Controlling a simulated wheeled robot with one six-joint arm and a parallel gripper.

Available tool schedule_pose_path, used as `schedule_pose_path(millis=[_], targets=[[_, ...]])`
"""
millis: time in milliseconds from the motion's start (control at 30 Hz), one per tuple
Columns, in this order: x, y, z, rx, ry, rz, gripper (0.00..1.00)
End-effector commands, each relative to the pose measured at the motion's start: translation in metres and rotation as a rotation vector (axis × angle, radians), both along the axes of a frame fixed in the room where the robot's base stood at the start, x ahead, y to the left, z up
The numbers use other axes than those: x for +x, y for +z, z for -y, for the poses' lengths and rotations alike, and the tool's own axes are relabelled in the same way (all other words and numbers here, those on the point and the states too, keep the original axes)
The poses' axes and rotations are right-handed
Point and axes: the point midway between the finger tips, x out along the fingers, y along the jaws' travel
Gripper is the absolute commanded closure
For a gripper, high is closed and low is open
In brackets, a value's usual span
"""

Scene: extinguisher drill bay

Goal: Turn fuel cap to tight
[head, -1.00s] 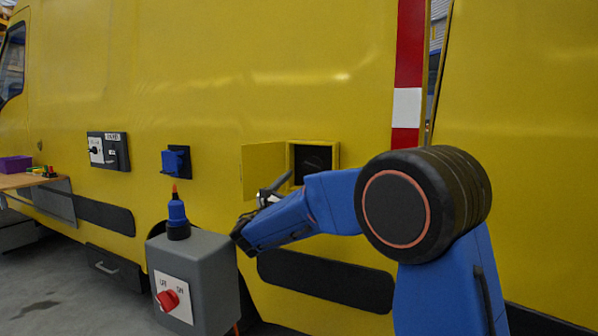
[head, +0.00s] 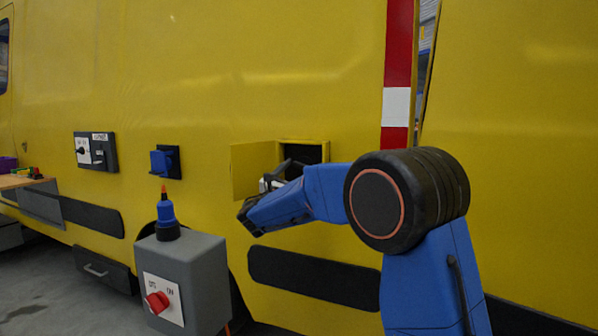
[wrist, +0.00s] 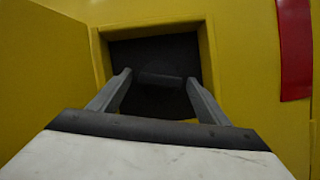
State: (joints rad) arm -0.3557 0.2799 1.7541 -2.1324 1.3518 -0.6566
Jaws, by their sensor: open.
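The dark fuel cap (wrist: 160,79) sits in a square recess behind an open yellow flap (head: 252,170) in the side of the yellow vehicle. A raised dark bar runs roughly level across the cap in the wrist view. My gripper (wrist: 158,80) is open, with one finger at each end of this bar. Whether the fingers touch it I cannot tell. In the head view my gripper (head: 283,172) reaches to the mouth of the recess and the cap is mostly hidden. Any tight mark is too dark to see.
The open flap stands close on the left of my gripper. A grey box (head: 190,280) with a red switch (head: 157,302) and a blue plug-like piece on top stands at lower left. A blue socket (head: 165,162) and a switch panel (head: 96,151) are on the vehicle further left.

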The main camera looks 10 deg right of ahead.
Motion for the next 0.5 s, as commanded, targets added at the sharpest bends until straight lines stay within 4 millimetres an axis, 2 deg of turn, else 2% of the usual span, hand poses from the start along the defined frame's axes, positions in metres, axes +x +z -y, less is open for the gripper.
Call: schedule_pose_path(millis=[33,200,500], targets=[[-0.0001,0.0001,-0.0001,0.000,0.000,0.000,0.32],[-0.0002,0.0000,0.0000,0.000,0.000,0.000,0.71],[-0.0001,-0.0001,-0.0001,0.020,-0.001,0.014,0.71]])
